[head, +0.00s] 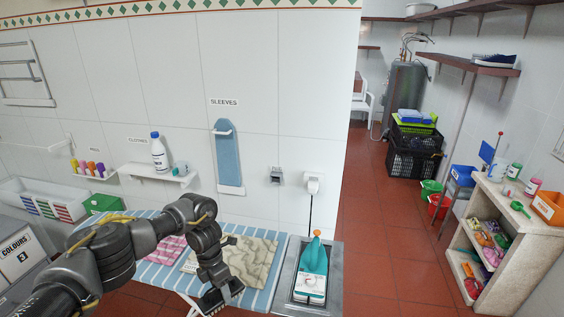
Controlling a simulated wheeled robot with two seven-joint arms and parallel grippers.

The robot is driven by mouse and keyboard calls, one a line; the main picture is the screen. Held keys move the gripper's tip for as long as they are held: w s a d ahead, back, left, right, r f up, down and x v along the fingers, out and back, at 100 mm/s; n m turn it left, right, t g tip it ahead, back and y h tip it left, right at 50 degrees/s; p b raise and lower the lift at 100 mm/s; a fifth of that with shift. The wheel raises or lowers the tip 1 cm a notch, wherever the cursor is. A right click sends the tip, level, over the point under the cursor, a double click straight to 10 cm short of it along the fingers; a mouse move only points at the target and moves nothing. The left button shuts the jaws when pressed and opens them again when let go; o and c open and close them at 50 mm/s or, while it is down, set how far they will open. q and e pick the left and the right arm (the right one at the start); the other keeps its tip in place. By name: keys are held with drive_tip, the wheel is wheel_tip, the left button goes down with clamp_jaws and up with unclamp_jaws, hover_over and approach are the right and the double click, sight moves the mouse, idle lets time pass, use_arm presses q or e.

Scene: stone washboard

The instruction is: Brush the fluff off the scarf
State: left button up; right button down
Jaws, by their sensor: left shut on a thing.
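A beige-green patterned cloth, which looks like the scarf (258,256), lies flat on the blue-and-white striped board (145,279). My left arm reaches in from the left and crosses over the cloth. My left gripper (222,296) points down at the cloth's near edge, low over the board. It is shut on a small dark thing, mostly hidden by the fingers, so I cannot tell its shape or whether it touches the cloth. No fluff can be made out at this size. My right gripper is not in view.
A pink cloth (169,248) lies left of the scarf, partly behind my arm. A teal-and-white iron (312,271) stands on a grey metal tray (335,262) right of the board. A small blue sleeve board (228,158) hangs on the wall.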

use_arm(q)
drive_tip(key=d+r+m, duration=0.1)
drive_tip(key=d+r, duration=0.1)
drive_tip(key=w+d+r+m, duration=0.1)
drive_tip(key=d+r+m, duration=0.1)
drive_tip(key=r, duration=0.1)
drive_tip(key=w+d+r+m+y, duration=0.1)
drive_tip(key=d+r+m, duration=0.1)
drive_tip(key=r, duration=0.1)
drive_tip(key=shift+d+r+g, duration=0.25)
drive_tip(key=shift+g, duration=0.05)
drive_tip(key=s+d+r+m+y, duration=0.2)
drive_tip(key=s+d+r+m, duration=0.7)
drive_tip(key=r+m, duration=0.3)
drive_tip(key=s+a+f+m+t, duration=0.1)
drive_tip(key=s+a+m, duration=0.5)
drive_tip(key=a, duration=0.4)
drive_tip(key=s+a+f+m+t, duration=0.15)
drive_tip(key=s+a+m, duration=0.25)
drive_tip(key=s+a, duration=0.45)
wheel_tip(320, 180, down, 29)
drive_tip(key=s+a+b, duration=0.1)
drive_tip(key=s+b, duration=0.2)
drive_tip(key=b, duration=1.1)
drive_tip(key=shift+f+y, duration=0.2)
drive_tip(key=shift+y, duration=0.2)
